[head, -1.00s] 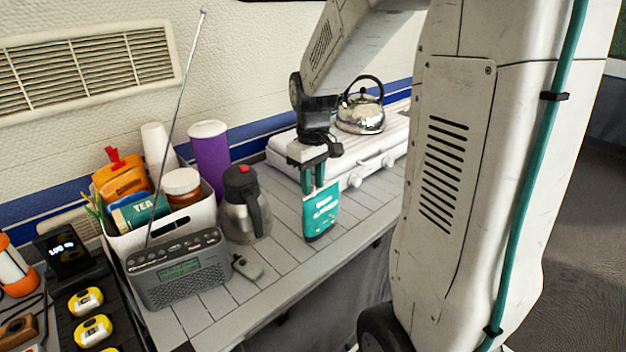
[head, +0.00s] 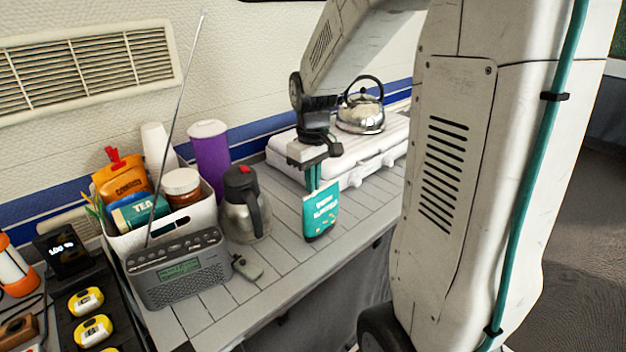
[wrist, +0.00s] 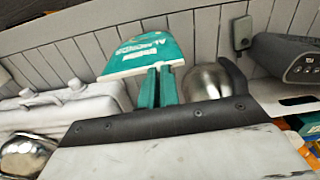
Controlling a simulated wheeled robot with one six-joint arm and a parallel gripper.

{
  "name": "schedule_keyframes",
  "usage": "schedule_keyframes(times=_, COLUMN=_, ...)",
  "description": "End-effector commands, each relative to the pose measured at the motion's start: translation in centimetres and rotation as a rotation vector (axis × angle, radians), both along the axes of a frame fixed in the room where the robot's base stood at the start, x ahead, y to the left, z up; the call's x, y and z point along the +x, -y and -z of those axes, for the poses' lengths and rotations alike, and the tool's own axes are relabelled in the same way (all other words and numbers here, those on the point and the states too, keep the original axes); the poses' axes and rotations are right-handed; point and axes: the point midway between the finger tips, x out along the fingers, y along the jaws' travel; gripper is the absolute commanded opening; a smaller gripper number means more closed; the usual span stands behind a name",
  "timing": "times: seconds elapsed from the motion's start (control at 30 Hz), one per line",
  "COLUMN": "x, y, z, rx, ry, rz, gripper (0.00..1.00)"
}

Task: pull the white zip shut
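A teal pouch (head: 320,213) with white lettering stands upright on the slatted counter. In the wrist view the pouch (wrist: 142,44) has a pale band, the white zip (wrist: 118,74), along the edge nearest my gripper. My gripper (head: 314,188) points down at the pouch's top edge, towards its left end in the head view. In the wrist view its teal fingers (wrist: 158,72) are close together, with their tips over the pale band. They look shut on the zip. The zip's slider is hidden or too small to make out.
A steel flask (head: 245,205) stands just left of the pouch. A grey radio (head: 180,268) with a tall aerial and a white bin (head: 205,222) are further left. A white case (head: 365,168) bearing a kettle (head: 360,112) lies behind. The counter's front edge is close.

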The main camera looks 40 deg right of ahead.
Motion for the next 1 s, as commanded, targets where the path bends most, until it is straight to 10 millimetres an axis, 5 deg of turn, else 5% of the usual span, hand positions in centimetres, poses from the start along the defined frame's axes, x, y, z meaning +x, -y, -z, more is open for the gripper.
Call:
schedule_keyframes(times=0.73, x=0.0, y=0.0, z=0.0, rx=0.0, ry=0.0, rz=0.0, gripper=0.0)
schedule_keyframes(times=1.0, x=-0.2, y=-1.7, z=0.0, rx=0.0, ry=-0.001, rz=0.0, gripper=0.0)
